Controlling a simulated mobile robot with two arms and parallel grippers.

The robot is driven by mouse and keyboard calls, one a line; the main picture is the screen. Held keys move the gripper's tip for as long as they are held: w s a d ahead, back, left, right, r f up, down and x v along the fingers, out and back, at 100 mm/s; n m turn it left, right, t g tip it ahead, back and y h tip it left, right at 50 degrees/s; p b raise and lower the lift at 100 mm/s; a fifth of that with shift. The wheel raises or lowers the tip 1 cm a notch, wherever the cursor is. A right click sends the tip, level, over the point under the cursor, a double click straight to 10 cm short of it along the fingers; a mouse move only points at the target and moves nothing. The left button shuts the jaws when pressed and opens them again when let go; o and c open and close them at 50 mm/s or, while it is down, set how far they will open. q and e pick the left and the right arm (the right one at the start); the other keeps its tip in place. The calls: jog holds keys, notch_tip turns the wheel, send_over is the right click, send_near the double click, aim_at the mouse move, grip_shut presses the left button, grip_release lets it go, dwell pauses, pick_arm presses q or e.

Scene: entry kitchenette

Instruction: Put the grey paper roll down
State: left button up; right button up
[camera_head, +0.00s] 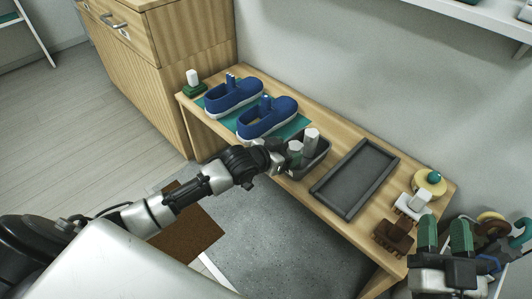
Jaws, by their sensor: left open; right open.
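A dark grey bin (312,163) stands on the low wooden bench (335,140). Inside it are a pale, white-grey roll (311,141) and a shorter grey-green roll (295,149), both roughly upright. I cannot tell for sure which of the two is the grey paper roll. My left gripper (277,152) is open at the bin's left edge, close beside the shorter roll; whether it touches is too small to tell. My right gripper (444,236) is open at the lower right, near the bench's right end, with nothing visible between its fingers.
Blue shoes (268,118) stand on a teal mat (218,107) left of the bin. An empty dark tray (354,180) lies to its right. Small brown (393,235) and white (412,204) items and a round yellow piece (430,181) crowd the bench's right end. A cabinet (150,70) stands behind left.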

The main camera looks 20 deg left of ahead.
pick_arm(q)
jog(key=p+v, duration=0.3)
jog(key=v, duration=0.6)
jog(key=s+d+r+n+y, duration=0.1)
jog(key=s+d+r, duration=0.1)
jog(key=s, duration=0.4)
jog(key=s+d+r+n+y, duration=0.1)
jog(key=s+d+r+y, duration=0.1)
jog(key=s, duration=0.5)
jog(key=shift+d+r+n+t, duration=0.3)
jog(key=shift+d+r, duration=0.1)
jog(key=shift+d, duration=0.45)
pick_arm(e)
notch_tip(320, 180, down, 9)
jog(key=s+d+g+h, duration=0.2)
jog(key=g, duration=0.5)
jog(key=shift+r+g, duration=0.2)
jog(key=shift+g, duration=0.1)
